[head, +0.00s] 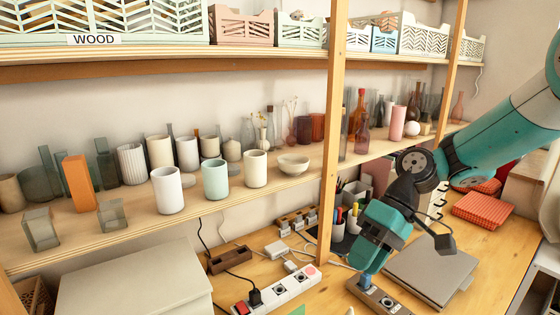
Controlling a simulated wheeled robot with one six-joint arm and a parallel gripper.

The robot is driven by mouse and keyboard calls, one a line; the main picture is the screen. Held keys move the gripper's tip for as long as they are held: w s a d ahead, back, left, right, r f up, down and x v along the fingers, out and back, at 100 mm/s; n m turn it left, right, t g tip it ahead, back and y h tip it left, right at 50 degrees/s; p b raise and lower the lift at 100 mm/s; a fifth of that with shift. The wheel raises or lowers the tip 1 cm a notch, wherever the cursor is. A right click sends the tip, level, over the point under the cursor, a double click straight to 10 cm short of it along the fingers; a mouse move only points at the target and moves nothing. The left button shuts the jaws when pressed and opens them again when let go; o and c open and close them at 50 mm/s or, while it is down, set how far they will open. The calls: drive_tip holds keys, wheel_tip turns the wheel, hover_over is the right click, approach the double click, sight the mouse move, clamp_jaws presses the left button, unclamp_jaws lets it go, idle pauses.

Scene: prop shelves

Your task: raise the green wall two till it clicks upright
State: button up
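No part in view can be told for certain as green wall two. A small flat green piece (298,311) shows at the bottom edge of the head view, mostly cut off by the frame. Whether it belongs to a hinged wall cannot be told. My gripper (366,279) points down over the wooden desk, right of the green piece and apart from it. Its tip is close above or in front of a dark wooden socket block. The gap between its fingers is hidden by the viewing angle, and no held object shows.
A white power strip (276,291) with plugs lies left of my gripper. The socket block (378,298) lies under it. A grey closed laptop-like slab (432,272) is at right, a large pale box (135,275) at left. Shelf upright (332,130) stands behind. Shelves hold cups and vases.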

drive_tip(key=s+r+t+h, duration=0.1)
drive_tip(key=s+r+t, duration=0.1)
drive_tip(key=s, duration=0.7)
drive_tip(key=s+r+t+h, duration=0.1)
drive_tip(key=s+r+t, duration=0.1)
drive_tip(key=s, duration=0.7)
drive_tip(key=shift+s+r+h+b, duration=0.25)
drive_tip(key=shift+r+b, duration=0.2)
drive_tip(key=shift+r, duration=0.3)
